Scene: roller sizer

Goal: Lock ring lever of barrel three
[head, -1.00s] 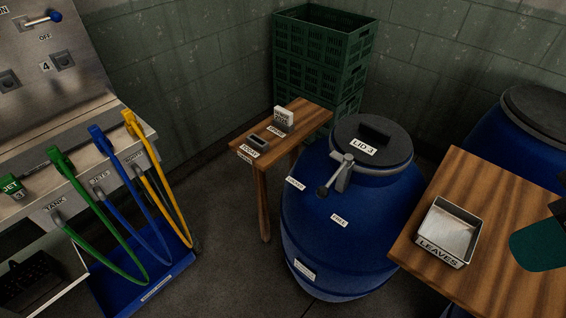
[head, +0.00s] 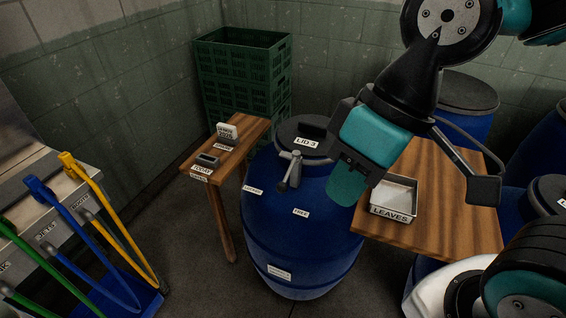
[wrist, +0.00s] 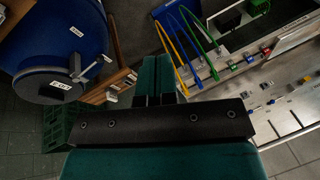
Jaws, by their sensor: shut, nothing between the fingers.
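The blue barrel (head: 300,245) stands between two wooden tables. Its dark lid (head: 318,128) carries the label LID 3. The grey ring lever (head: 289,170) sits at the lid's front rim and points down and outward, its dark knob lying between two small white labels on the barrel's shoulder. My gripper (head: 345,188) is shut and empty, to the right of the lever and apart from it. In the wrist view my closed teal fingers (wrist: 158,78) show at the middle, and the lever (wrist: 83,66) and lid (wrist: 55,86) are at the left.
A wooden table with a metal LEAVES tray (head: 392,212) is on the right, close to my arm. A small wooden stand (head: 240,140) is left of the barrel, with green crates (head: 240,75) behind. Green, blue and yellow hoses (head: 110,220) are at left. Other blue barrels (head: 470,125) stand right.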

